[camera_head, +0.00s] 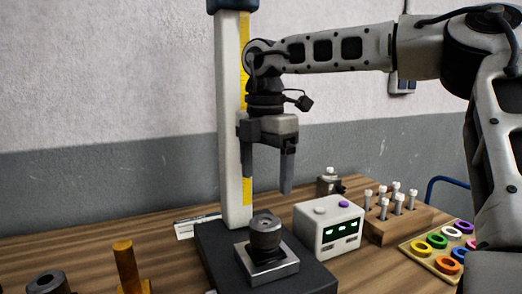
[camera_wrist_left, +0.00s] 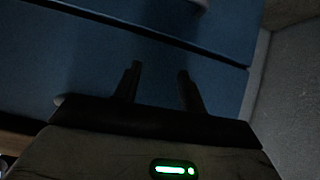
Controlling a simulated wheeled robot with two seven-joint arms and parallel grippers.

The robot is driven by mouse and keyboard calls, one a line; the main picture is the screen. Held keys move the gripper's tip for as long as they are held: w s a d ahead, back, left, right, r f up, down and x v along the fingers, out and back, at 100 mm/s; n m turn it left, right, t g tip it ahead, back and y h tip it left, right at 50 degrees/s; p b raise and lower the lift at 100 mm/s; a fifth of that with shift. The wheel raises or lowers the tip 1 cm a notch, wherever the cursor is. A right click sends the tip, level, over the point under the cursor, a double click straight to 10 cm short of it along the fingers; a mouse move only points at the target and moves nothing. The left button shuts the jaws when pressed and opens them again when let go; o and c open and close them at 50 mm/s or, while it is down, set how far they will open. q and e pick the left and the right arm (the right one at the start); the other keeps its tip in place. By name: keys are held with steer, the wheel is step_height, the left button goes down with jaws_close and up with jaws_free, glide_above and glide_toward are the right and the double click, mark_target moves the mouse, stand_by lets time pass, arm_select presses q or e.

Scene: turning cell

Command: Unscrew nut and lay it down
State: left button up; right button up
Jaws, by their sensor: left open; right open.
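A dark grey round nut-like piece (camera_head: 265,232) sits on a metal square block (camera_head: 267,264) on the black base of a column stand. Any thread under it is hidden. My right gripper (camera_head: 266,190) points straight down, open and empty, its fingertips above the round piece and apart from it. My left gripper (camera_wrist_left: 160,72) shows only in the left wrist view, open with nothing between its fingers, in front of a dark blue surface. At the lower left of the head view are another dark ring-shaped piece (camera_head: 48,283) and an orange-brown upright post (camera_head: 127,264).
The stand's white column (camera_head: 233,130) rises close behind my right gripper. A white box with green displays (camera_head: 329,228) stands right of the base. Further right are a wooden block with several pegs (camera_head: 397,226) and a board of coloured rings (camera_head: 440,246).

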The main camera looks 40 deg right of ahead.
mark_target(264, 224)
step_height(264, 224, down, 12)
steer(key=shift+r+p, duration=0.25)
steer(key=shift+p, duration=0.1)
steer(key=c, duration=1.2)
steer(key=shift+o, duration=0.3)
steer(key=n+b, duration=0.1)
steer(key=n, duration=0.2)
steer(key=shift+f+n, duration=0.1)
steer(key=shift+n, duration=0.3)
steer(key=n, duration=0.5)
steer(key=shift+b, duration=0.35)
steer(key=shift+n, duration=0.3)
